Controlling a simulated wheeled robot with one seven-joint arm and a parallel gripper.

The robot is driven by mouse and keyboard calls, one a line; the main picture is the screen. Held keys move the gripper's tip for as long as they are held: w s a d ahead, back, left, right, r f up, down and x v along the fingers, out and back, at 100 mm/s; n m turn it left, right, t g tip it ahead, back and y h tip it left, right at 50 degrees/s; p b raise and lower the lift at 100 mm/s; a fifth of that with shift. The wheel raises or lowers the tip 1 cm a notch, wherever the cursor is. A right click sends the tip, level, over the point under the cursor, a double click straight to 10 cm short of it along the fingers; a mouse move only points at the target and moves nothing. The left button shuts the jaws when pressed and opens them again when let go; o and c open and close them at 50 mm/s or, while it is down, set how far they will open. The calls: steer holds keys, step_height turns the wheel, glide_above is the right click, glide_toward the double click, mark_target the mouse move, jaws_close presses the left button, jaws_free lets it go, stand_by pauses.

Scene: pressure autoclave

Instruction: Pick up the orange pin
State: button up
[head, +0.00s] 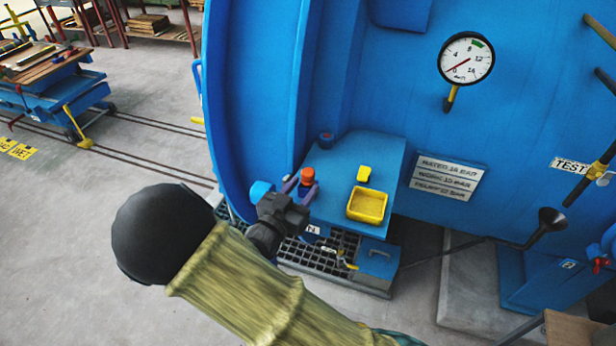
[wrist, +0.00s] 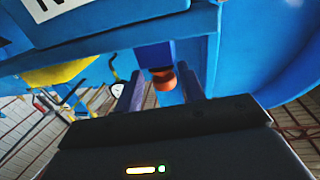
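The orange pin (head: 307,175) stands upright near the left edge of the blue shelf on the autoclave, with a darker part beneath its orange top. It also shows in the wrist view (wrist: 164,80), where the picture looks turned over and a dark blue piece adjoins the orange part. My gripper (head: 300,189) is at the pin, its fingers on either side of it. In the wrist view my gripper (wrist: 160,90) is open, with gaps visible between the pin and both fingers. The pin's lower part is partly hidden by the fingers in the head view.
A yellow tray (head: 367,206) and a small yellow piece (head: 364,173) sit right of the pin on the blue shelf (head: 345,160). A dark blue cylinder (head: 326,141) stands behind. The autoclave's blue rim (head: 250,100) rises at left. A black grate (head: 318,258) lies below.

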mark_target(306, 182)
steer(key=p+x, duration=0.1)
steer(key=x, duration=0.2)
steer(key=shift+w+d, duration=0.15)
steer(key=shift+w, duration=0.25)
steer(key=shift+c, duration=0.2)
steer(key=c, duration=0.7)
